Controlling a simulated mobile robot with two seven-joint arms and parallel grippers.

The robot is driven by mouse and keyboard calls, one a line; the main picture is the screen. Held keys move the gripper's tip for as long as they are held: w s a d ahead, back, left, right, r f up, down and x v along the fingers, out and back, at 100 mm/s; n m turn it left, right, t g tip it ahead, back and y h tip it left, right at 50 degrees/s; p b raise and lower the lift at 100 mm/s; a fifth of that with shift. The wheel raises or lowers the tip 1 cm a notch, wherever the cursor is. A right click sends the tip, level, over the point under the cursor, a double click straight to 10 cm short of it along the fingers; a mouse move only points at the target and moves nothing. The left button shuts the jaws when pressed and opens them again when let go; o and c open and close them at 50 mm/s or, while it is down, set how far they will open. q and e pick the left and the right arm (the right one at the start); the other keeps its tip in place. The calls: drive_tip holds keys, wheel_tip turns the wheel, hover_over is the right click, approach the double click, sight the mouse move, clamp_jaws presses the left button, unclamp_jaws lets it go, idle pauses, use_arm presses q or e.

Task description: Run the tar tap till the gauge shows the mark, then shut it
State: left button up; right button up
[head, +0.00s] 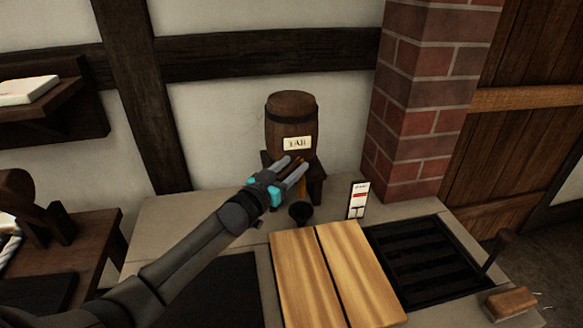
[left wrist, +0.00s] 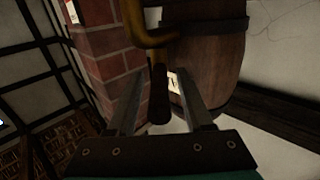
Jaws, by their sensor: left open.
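The wooden barrel (head: 290,122) with a white label stands on a small dark stand at the back of the bench. My left gripper (head: 294,169) is in front of it, open, with its fingers pointing at the tap. In the left wrist view the brass tap (left wrist: 139,28) curves out of the barrel (left wrist: 215,62). Its dark handle (left wrist: 158,98) lies between my open fingers (left wrist: 158,100), with no clear grip on it. The white gauge (head: 359,188) with a red mark stands right of the barrel; its level is too small to read. My right gripper is out of view.
A small dark vessel (head: 300,213) sits below the tap. Light wooden boards (head: 345,270) and a black grate (head: 425,255) lie in front. A brick pillar (head: 425,95) rises right of the barrel. A brush-like block (head: 511,302) lies at the front right.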

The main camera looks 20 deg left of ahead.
use_arm(q)
drive_tip(key=shift+w, duration=0.1)
drive_tip(key=shift+c, duration=0.2)
clamp_jaws()
idle(1.3)
